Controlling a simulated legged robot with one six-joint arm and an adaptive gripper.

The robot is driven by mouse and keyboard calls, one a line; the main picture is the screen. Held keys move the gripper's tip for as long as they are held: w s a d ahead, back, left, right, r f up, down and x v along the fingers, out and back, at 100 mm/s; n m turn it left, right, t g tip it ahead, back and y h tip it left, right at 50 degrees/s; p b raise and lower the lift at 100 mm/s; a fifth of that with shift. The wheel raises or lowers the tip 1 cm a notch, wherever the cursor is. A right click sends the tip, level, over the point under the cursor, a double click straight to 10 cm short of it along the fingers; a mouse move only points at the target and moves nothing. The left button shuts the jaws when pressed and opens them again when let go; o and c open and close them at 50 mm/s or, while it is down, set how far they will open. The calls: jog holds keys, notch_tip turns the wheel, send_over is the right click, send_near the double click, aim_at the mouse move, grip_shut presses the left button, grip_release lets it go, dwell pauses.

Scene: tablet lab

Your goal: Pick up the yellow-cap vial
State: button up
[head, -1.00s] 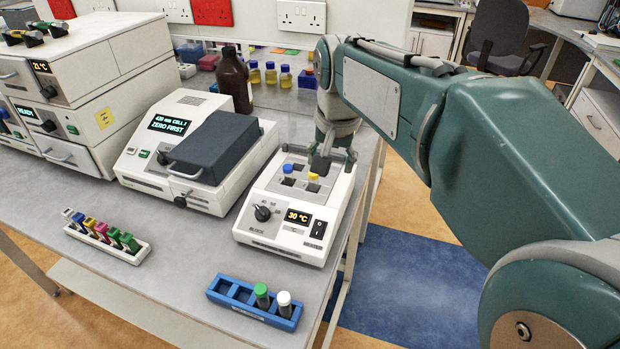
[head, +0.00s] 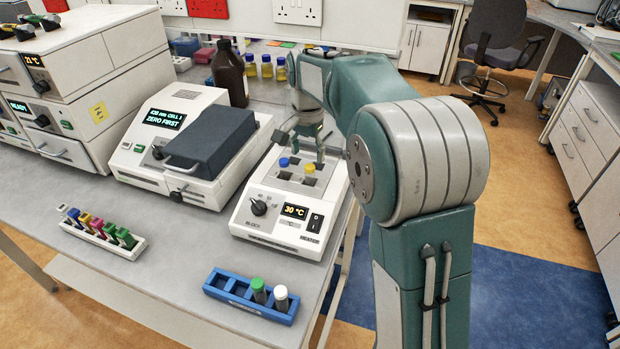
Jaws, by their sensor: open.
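The yellow-cap vial (head: 310,168) sits upright in a well of the white block heater (head: 263,226), with only its cap clearly showing. A blue-cap vial (head: 284,162) sits in a well to its left. My gripper (head: 303,146) is open, pointing down just above and behind the two caps. One finger is on the left and the other on the right, close behind the yellow cap. I see no contact with the vial, though the exact gap is hard to judge at this size.
The grey-lidded photometer (head: 208,150) stands left of the heater. A blue rack (head: 236,291) with green-cap and white-cap vials lies in front. A white rack (head: 123,249) of coloured pieces lies at the left. A brown bottle (head: 229,76) stands behind.

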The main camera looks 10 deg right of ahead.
aim_at(309, 166)
jog(key=shift+f, duration=0.75)
jog(key=f, duration=0.4)
jog(key=shift+s+d+f, duration=0.15)
jog(key=shift+s+f, duration=0.15)
jog(key=shift+f, duration=0.05)
grip_shut()
